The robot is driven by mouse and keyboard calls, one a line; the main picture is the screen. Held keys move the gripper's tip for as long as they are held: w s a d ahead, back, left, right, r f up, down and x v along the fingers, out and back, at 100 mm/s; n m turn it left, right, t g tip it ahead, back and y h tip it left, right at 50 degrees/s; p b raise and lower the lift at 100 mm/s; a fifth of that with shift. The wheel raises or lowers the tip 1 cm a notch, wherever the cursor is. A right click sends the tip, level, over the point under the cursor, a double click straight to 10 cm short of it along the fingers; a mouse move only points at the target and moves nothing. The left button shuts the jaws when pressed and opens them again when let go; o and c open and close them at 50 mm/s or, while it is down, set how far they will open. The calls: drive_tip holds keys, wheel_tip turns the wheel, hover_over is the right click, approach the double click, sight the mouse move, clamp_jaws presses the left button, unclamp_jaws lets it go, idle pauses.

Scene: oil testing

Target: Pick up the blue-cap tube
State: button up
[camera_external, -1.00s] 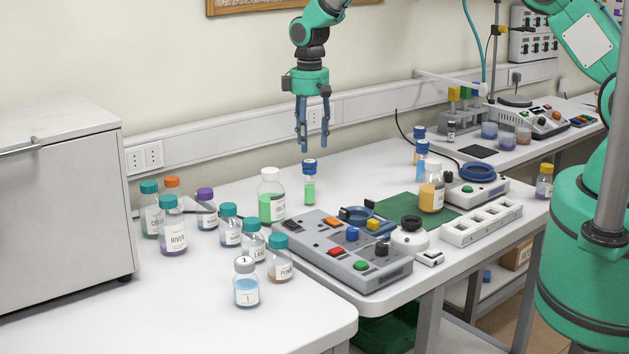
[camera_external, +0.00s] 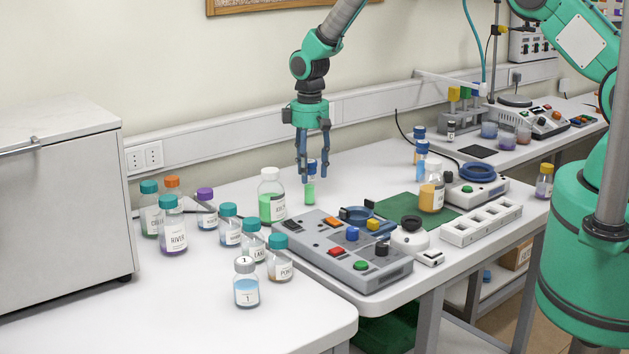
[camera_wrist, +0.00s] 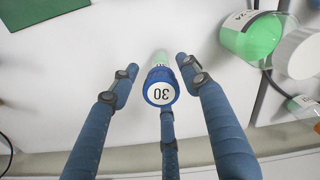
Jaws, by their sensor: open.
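A blue-cap tube with green liquid (camera_external: 310,191) stands upright on the white table, beside a larger bottle of green liquid. My gripper (camera_external: 313,172) points straight down around its upper part; its fingers hide much of the cap. In the wrist view, the tube's blue cap (camera_wrist: 160,87), marked 30, lies between the spread fingers of my gripper (camera_wrist: 158,80). The fingers are open, with a gap visible on either side of the cap. Two other blue-cap tubes (camera_external: 421,164) stand farther right, behind the green mat.
The green-liquid bottle (camera_external: 271,198) with a white cap stands close on the left. A grey control box (camera_external: 345,262) lies in front. Several teal-cap bottles (camera_external: 172,230) stand farther left. The wall and its white cable duct (camera_external: 220,139) run behind.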

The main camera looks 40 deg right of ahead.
sight(310, 186)
drive_tip(key=shift+a+f+p, duration=0.1)
drive_tip(key=shift+f+p, duration=0.6)
drive_tip(key=shift+f, duration=1.9)
clamp_jaws()
